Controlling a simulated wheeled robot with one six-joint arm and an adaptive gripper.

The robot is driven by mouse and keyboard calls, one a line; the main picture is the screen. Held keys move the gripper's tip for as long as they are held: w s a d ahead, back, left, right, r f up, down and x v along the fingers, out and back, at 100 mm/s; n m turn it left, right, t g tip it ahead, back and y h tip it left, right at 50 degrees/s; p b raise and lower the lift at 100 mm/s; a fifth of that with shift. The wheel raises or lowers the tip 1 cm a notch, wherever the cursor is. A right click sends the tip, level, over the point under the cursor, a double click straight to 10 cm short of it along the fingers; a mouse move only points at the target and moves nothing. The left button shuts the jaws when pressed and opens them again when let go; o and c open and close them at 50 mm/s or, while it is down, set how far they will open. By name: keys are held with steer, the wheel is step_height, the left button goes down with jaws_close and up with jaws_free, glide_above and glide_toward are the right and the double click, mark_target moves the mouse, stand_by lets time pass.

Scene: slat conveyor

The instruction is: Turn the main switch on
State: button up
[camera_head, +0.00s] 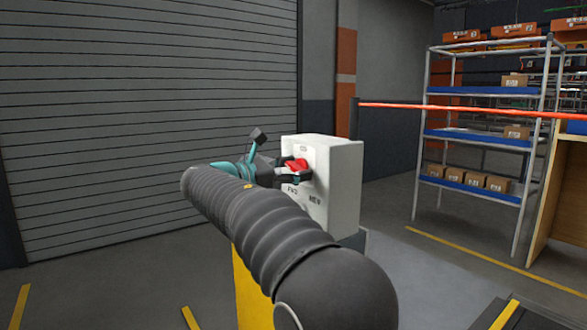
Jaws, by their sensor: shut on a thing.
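The main switch (296,164) is a red handle on the front of a pale grey control box (341,172). The box has small printed labels above and below the handle. My gripper (297,168) is at the front of the box, shut on the red handle, with dark fingers around it. My dark ribbed arm reaches up to it from the lower right and hides the lower left part of the box. The exact angle of the handle is hard to tell at this size.
A yellow post (250,280) stands below the box. A grey roller shutter (150,120) fills the left. A shelf rack (485,130) with boxes stands at the right, behind a red barrier bar (450,109).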

steer(key=m, duration=0.3)
steer(key=shift+m, duration=0.4)
steer(key=m+b, duration=0.1)
steer(key=m, duration=0.2)
steer(key=shift+f+m, duration=0.15)
steer(key=shift+m, duration=0.15)
steer(key=m+b, duration=0.2)
steer(key=m, duration=0.2)
steer(key=shift+m+b, duration=0.9)
steer(key=shift+m, duration=0.7)
steer(key=o, duration=1.1)
steer(key=shift+d, duration=0.1)
steer(key=shift+o, duration=0.3)
steer(key=v, duration=1.2)
